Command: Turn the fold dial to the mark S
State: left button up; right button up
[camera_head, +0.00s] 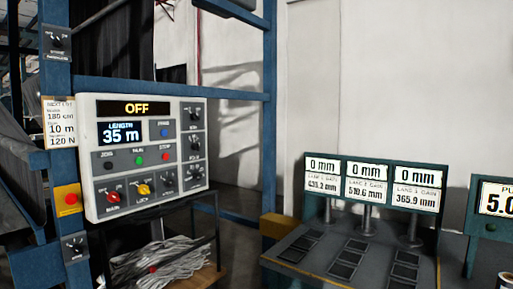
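The fold dial (194,142) is a small black knob on the right edge of the white control panel (91,160), above a label that seems to read FOLD. Its marks, including S, are too small to read, so I cannot tell where it points. Another black dial (195,114) is just above it. Neither of my grippers is in view.
The panel also has a red knob (113,196), a yellow knob (144,189), coloured buttons and a screen reading OFF. A blue post (57,80) with a red button (71,199) stands left. A gauge stand (310,230) is at right. A cable pile (160,264) lies below.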

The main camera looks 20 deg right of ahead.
aim_at(195, 146)
jog(key=z, duration=0.35)
jog(key=i+z, duration=0.15)
jog(key=z, duration=0.2)
jog(key=i+z, duration=0.2)
jog(key=z, duration=0.2)
jog(key=i+j+z, duration=0.15)
jog(key=z, duration=0.2)
